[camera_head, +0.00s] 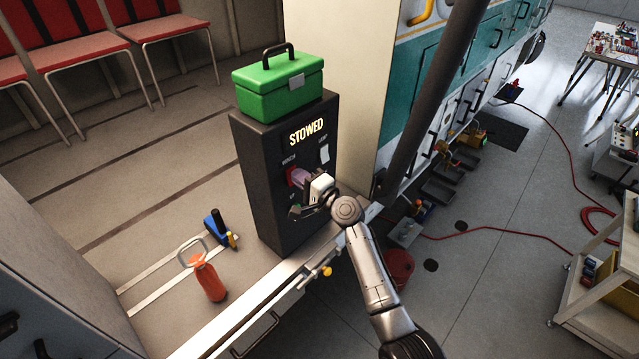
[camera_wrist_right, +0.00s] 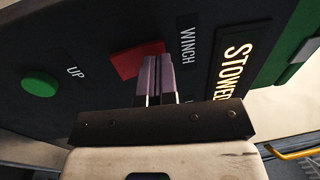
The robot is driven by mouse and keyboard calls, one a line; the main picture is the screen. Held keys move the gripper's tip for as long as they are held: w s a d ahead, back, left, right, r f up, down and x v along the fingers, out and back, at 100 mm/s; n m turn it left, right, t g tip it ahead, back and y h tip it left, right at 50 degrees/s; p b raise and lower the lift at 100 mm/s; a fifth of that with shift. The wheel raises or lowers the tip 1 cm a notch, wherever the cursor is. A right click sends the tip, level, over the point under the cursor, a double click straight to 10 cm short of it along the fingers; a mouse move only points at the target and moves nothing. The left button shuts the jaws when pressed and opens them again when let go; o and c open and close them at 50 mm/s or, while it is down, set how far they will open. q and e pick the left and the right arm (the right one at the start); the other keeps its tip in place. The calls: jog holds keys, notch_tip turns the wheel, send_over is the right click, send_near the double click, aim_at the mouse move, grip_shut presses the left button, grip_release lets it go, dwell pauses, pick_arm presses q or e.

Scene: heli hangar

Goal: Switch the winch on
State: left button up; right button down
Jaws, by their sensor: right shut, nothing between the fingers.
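The black winch control box (camera_head: 262,150) stands upright on the aircraft floor near its edge, with a lit "STOWED" sign (camera_head: 306,131) on it. The red switch (camera_head: 291,176) beside the "WINCH" label is partly covered by my right gripper (camera_head: 300,178). In the right wrist view the red switch (camera_wrist_right: 133,60) lies right at the shut, empty fingers (camera_wrist_right: 154,62). I cannot tell whether they touch it. A round green "UP" button (camera_wrist_right: 40,84) is further left there. A pale switch (camera_head: 324,153) sits under the "LAMP" label. My left gripper is out of view.
A green toolbox (camera_head: 280,85) stands on top of the control box. An orange bottle-like object (camera_head: 208,278) and a blue tool (camera_head: 217,226) are on the floor left of the box. Red seats (camera_head: 80,45) line the back. A dark pole (camera_head: 425,100) rises right of the box.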

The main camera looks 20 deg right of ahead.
jog(key=r+v, duration=0.3)
jog(key=v, duration=0.9)
jog(key=shift+s+d, duration=0.15)
jog(key=shift+s, duration=0.35)
